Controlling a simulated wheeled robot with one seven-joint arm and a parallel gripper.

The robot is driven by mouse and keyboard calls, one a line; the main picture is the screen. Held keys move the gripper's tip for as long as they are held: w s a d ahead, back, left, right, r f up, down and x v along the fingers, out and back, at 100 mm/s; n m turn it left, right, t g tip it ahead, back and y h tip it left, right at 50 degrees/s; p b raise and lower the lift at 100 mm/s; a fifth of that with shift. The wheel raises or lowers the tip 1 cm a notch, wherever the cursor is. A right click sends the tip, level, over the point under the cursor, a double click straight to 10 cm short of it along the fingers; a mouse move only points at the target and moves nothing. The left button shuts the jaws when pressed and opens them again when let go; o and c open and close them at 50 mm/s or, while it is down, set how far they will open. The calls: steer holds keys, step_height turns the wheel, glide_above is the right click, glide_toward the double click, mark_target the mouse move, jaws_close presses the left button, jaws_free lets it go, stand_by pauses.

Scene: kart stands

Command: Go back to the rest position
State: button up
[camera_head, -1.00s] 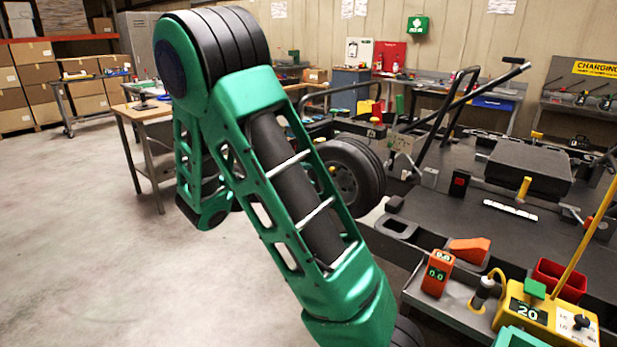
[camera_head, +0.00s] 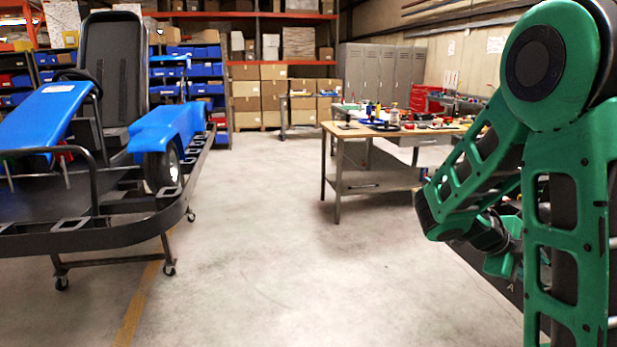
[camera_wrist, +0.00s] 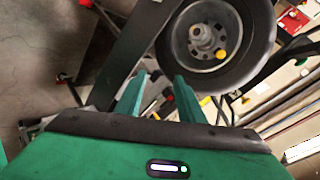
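My green arm stands on the right side of the head view, folded, with its lower end close to the right-hand stand. In the wrist view, my gripper (camera_wrist: 160,77) has its two green fingers apart, with nothing between them. Beyond the fingers, a kart wheel (camera_wrist: 238,62) with a black tyre, grey rim and yellow cap shows. I cannot tell how far the fingers are from it. In the head view the gripper's fingers are not clear behind the arm links.
A blue kart (camera_head: 165,128) sits on a wheeled stand (camera_head: 100,243) at the left. A workbench (camera_head: 352,187) with tools stands ahead to the right. Shelves, cardboard boxes (camera_head: 260,98) and grey lockers (camera_head: 380,72) line the back. The concrete floor in the middle is clear.

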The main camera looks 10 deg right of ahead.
steer(key=s+a+n+t+y, duration=0.1)
steer(key=s+a+n+y, duration=1)
steer(key=s+a+n, duration=0.7)
steer(key=n, duration=0.5)
steer(key=shift+s+a+n, duration=0.15)
steer(key=shift+s+n, duration=0.05)
steer(key=shift+n, duration=0.2)
